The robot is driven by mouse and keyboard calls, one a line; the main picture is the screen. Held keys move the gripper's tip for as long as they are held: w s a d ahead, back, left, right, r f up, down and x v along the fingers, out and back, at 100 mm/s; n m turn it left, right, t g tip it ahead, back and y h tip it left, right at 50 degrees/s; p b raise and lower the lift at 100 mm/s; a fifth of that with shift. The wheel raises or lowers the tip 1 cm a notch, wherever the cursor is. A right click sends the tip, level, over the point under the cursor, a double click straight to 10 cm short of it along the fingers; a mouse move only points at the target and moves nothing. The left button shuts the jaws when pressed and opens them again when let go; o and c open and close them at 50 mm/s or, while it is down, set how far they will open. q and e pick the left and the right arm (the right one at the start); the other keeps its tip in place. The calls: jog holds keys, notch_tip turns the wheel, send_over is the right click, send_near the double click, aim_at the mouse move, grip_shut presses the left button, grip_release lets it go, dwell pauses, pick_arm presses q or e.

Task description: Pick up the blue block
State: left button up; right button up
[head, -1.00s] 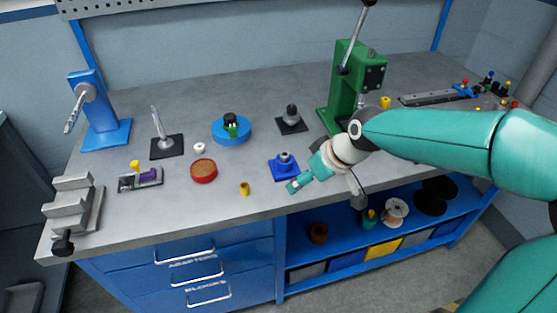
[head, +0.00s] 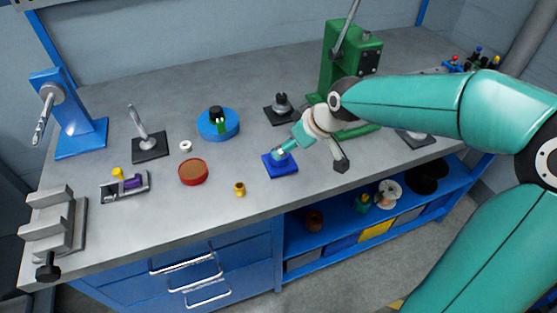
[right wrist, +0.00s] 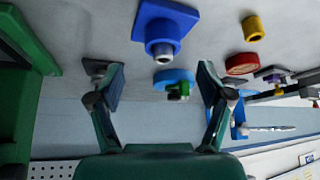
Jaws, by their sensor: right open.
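The blue block (head: 283,170) is a square blue base with a raised middle. It stands on the grey bench near the front edge, and in the right wrist view it shows at the top (right wrist: 165,24) with a grey cylinder in its middle. My right gripper (head: 281,153) is over it in the head view and hides part of its top. In the right wrist view my right gripper (right wrist: 161,82) is open, its fingers apart with nothing between them, and the block lies beyond the fingertips. My left gripper is in neither view.
A green press (head: 350,62) stands behind my right arm. A small yellow cylinder (head: 239,189), a red round dish (head: 193,172), a blue disc (head: 218,125) and a black-based fixture (head: 281,110) stand around the block. Bare bench lies in front of the block.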

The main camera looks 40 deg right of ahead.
aim_at(287, 165)
jog(key=p+x, duration=0.1)
jog(key=x, duration=0.6)
jog(key=shift+a+f, duration=0.15)
jog(key=shift+f, duration=0.05)
jog(key=shift+r, duration=0.1)
grip_shut()
